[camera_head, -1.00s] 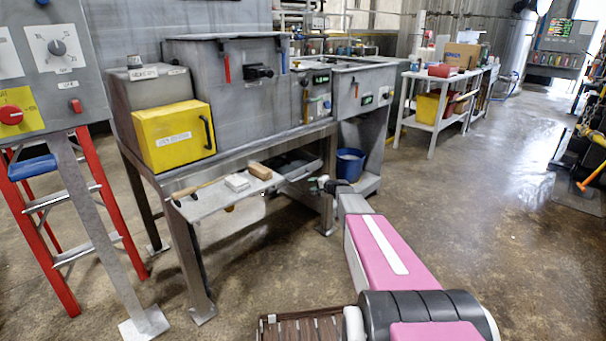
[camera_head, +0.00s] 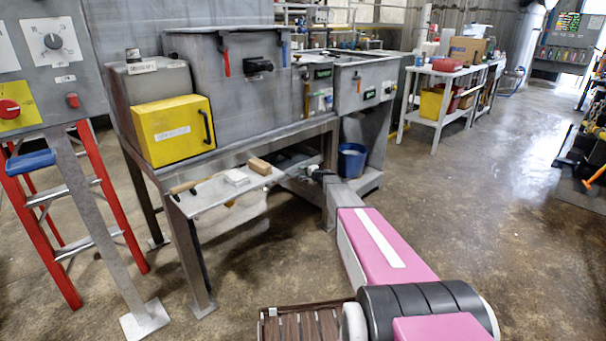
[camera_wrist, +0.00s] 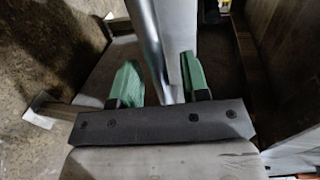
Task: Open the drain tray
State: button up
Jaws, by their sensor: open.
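The drain tray (camera_head: 291,176) appears to be the grey metal part under the machine's table, at the right end of the lower shelf; my arm partly hides it. My gripper (camera_head: 318,172) is at its right front end. In the wrist view my gripper (camera_wrist: 160,80) has two green fingers apart. A round metal bar (camera_wrist: 148,40), seemingly the tray's handle, runs between the fingers, with a flat grey panel (camera_wrist: 175,35) beside it. I cannot tell whether either finger touches the bar.
A shelf (camera_head: 212,197) carries a brush (camera_head: 190,186), a white block (camera_head: 236,177) and a brown block (camera_head: 260,166). A blue bucket (camera_head: 351,160) stands right of my gripper. A table leg (camera_head: 330,190) is close by. A red ladder (camera_head: 105,200) stands left.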

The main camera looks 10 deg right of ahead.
jog(key=shift+w+a, duration=0.2)
jog(key=shift+w, duration=0.1)
grip_shut()
jog(key=f+v, duration=0.3)
jog(key=v, duration=1.4)
jog(key=s+f+v, duration=0.1)
jog(key=f+v, duration=0.3)
jog(key=v, duration=1.3)
jog(key=shift+s+d, duration=0.25)
jog(key=shift+d, duration=0.2)
jog(key=shift+f, duration=0.15)
grip_release()
